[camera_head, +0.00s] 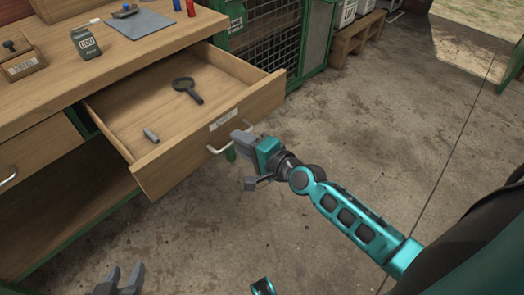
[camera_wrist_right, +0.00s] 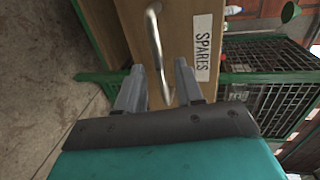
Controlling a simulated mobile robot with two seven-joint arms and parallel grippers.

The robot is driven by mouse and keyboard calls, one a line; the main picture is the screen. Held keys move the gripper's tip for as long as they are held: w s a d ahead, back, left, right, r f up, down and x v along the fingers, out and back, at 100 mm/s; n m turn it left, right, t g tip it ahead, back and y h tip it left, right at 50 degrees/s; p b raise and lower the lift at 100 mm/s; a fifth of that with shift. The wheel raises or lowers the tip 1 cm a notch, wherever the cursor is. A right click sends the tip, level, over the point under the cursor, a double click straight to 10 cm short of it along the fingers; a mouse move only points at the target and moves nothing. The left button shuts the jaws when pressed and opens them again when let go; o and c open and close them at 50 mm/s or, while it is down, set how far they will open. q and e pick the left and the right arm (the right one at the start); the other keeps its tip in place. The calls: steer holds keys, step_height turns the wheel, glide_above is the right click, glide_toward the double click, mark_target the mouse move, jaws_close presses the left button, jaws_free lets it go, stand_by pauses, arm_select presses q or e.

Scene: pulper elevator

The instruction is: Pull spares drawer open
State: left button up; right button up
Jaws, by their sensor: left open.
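The spares drawer (camera_head: 110,110) is pulled well out of the wooden workbench in the head view. Its front has a white label (camera_head: 223,119), which reads SPARES in the right wrist view (camera_wrist_right: 202,48). A curved metal handle (camera_wrist_right: 154,38) is on the front. My right gripper (camera_head: 238,160) is at this handle. In the right wrist view its two fingers (camera_wrist_right: 160,85) stand apart, one on each side of the handle, with gaps visible; any contact is hard to tell. My left gripper (camera_head: 124,279) is open and empty, low at the bottom left, away from the drawer.
A magnifying glass (camera_head: 187,89) and a small grey object (camera_head: 151,135) lie in the drawer. The benchtop (camera_head: 150,48) holds a green device (camera_head: 86,42) and a wooden box (camera_head: 22,62). A green mesh cage (camera_head: 270,38) stands behind. The concrete floor (camera_head: 400,130) to the right is clear.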

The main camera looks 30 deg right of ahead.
arm_select(q)
steer(key=shift+d+r+p, duration=0.15)
steer(key=shift+r+p, duration=0.35)
steer(key=shift+r, duration=0.15)
arm_select(e)
steer(key=v, duration=1.1)
steer(key=shift+s, duration=0.3)
steer(key=shift+d+r, duration=0.1)
steer(key=s+a+f+n+g+h, duration=0.2)
steer(key=s+a+f+n+g, duration=0.35)
steer(key=n, duration=1.05)
arm_select(q)
steer(key=s+a+r+y+p, duration=0.1)
steer(key=a+r+p, duration=0.2)
steer(key=r+p, duration=0.5)
steer(key=p, duration=0.4)
steer(key=shift+s, duration=0.25)
arm_select(e)
step_height(320, 180, up, 7)
steer(key=s+d+t+h, duration=0.1)
steer(key=shift+s+n+t, duration=0.3)
steer(key=shift+t, duration=0.05)
arm_select(q)
steer(key=shift+f, duration=0.15)
